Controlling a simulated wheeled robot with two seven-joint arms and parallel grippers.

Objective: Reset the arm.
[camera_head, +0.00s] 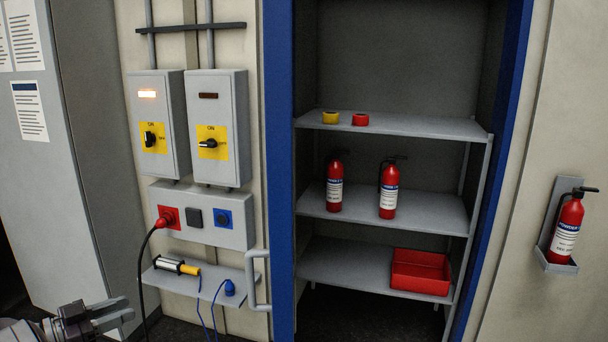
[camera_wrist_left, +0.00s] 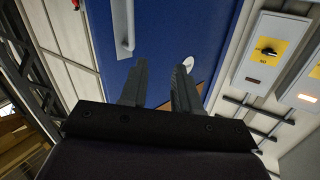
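My left gripper (camera_head: 127,308) is at the lower left corner of the head view, with its arm coming in from the left edge. Its two fingers are apart with nothing visible between them. In the left wrist view the gripper (camera_wrist_left: 161,66) is also open and empty, with a blue panel (camera_wrist_left: 170,25) beyond the fingers. My right gripper does not show in either view.
Switch boxes (camera_head: 217,130), a socket panel (camera_head: 205,232) with a red plug (camera_head: 165,217), and a small shelf (camera_head: 190,284) are on the wall. A blue-framed cabinet (camera_head: 281,170) stands open, holding two extinguishers and a red bin (camera_head: 420,272). Another extinguisher (camera_head: 567,230) hangs at right.

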